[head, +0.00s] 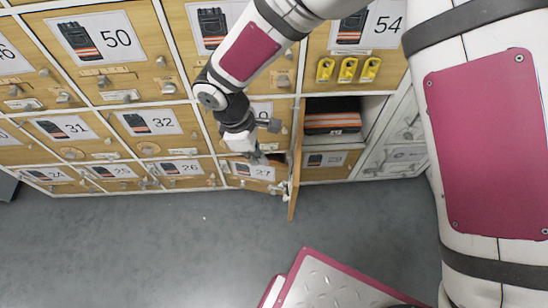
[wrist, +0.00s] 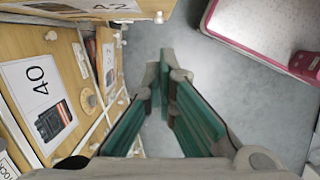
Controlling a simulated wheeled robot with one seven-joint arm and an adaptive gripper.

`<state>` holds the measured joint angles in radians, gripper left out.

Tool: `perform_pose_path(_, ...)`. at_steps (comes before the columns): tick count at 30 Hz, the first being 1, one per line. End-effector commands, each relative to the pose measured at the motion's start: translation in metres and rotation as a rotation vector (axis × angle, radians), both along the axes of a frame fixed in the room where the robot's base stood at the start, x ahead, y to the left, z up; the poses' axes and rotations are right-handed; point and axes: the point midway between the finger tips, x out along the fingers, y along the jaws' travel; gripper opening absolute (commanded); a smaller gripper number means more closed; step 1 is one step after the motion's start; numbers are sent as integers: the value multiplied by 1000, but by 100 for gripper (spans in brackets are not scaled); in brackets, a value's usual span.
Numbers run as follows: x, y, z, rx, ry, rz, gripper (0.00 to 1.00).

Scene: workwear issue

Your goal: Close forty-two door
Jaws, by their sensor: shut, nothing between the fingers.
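The forty-two door (head: 295,165) stands swung out from its compartment, hinged at the left and seen nearly edge-on in the head view. The compartment holds folded dark workwear with orange stripes (head: 332,115). In the wrist view the door (wrist: 60,12) crosses the top left, with its 42 label partly cut off by the frame. My gripper (head: 256,158) is shut and empty, to the left of the open door, on its labelled side. Its teal fingers (wrist: 163,65) show close together in the wrist view, apart from the door in the picture.
Yellow tags (head: 348,70) hang under 54. A pink-edged platform (head: 330,285) is low in front. Grey floor (head: 150,245) is clear at left.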

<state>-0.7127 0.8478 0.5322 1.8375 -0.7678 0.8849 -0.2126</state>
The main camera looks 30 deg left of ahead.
Motion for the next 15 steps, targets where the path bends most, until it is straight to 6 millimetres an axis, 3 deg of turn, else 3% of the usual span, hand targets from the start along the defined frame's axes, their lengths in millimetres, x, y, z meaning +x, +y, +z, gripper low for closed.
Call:
perform_pose_path(12, 6, -20, -78, -4, 3, -1, 0)
perform_pose_path(14, 7, -22, -88, -3, 3, -1, 0)
perform_pose_path(15, 11, -30, -83, -1, 0, -4, 0)
